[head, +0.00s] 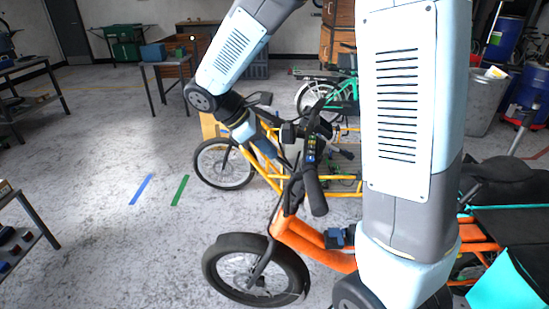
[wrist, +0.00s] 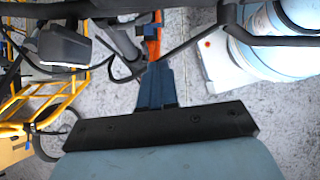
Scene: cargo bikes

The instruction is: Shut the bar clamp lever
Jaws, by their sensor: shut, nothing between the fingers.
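The orange cargo bike (head: 300,238) stands in the foreground of the head view. Its dark handlebar with a black grip (head: 314,190) rises at the middle, and a dark bar (wrist: 90,10) crosses the top of the wrist view. A thin, bent dark part (wrist: 125,72) curves beside the fingertips there; I cannot tell whether it is a cable or a lever. I cannot pick out the bar clamp lever for sure. My gripper (head: 277,160) is shut and empty beside the handlebar. Its blue fingers (wrist: 157,70) are together in the wrist view; contact cannot be told.
A yellow-framed bike (head: 270,178) stands just behind the orange one. A grey box-like part (wrist: 65,45) sits left of my fingers. A teal box (head: 503,283) is at lower right. Floor is clear at left around blue tape (head: 141,189) and green tape (head: 180,190).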

